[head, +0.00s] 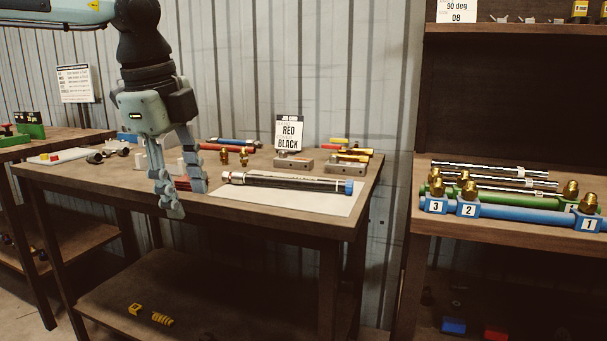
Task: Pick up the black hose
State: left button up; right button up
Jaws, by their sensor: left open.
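A black hose (285,182) lies lengthwise on a white sheet (318,200) near the front right of the wooden table. It has a silver and blue end at its right and a pale metal end at its left. My left gripper (189,203) hangs from above at the table's front edge, left of the hose. Its fingers point down, open, and I see nothing held between them. They look apart from the hose. My right gripper is not in view.
A sign reading RED and BLACK (288,132) stands behind the hose, with metal blocks (345,162) and brass fittings (243,157) nearby. A shelf (440,222) at right holds green and blue hoses. A lower shelf (225,290) lies under the table.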

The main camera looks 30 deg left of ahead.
aim_at(267, 180)
jog(key=i, duration=1.05)
